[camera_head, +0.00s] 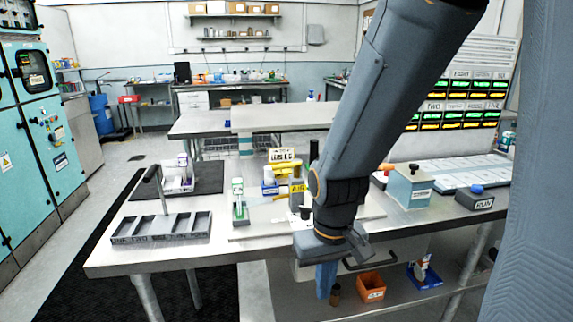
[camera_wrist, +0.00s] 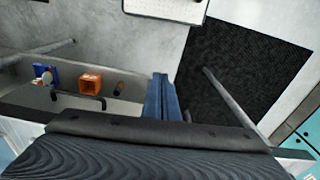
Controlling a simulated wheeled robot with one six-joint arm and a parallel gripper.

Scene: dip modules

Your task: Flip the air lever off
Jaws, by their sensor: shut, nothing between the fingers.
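A yellow label reading AIR (camera_head: 297,188) is on a grey upright block in the middle of the table, just left of my forearm. The air lever itself is too small and partly hidden to make out, so I cannot tell its position. My gripper (camera_head: 326,282) hangs fingers down just in front of the table's front edge, below the tabletop and apart from the AIR block. Its blue fingers are together and empty. They also show in the wrist view (camera_wrist: 161,97), over the floor and beside the lower shelf.
A grey compartment tray (camera_head: 160,228) stands at the table's left. A RUN button box (camera_head: 474,199) and a teal-grey box (camera_head: 409,188) stand at the right. On the lower shelf are an orange bin (camera_head: 371,287) and a blue holder (camera_head: 425,275). My arm covers the table's middle.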

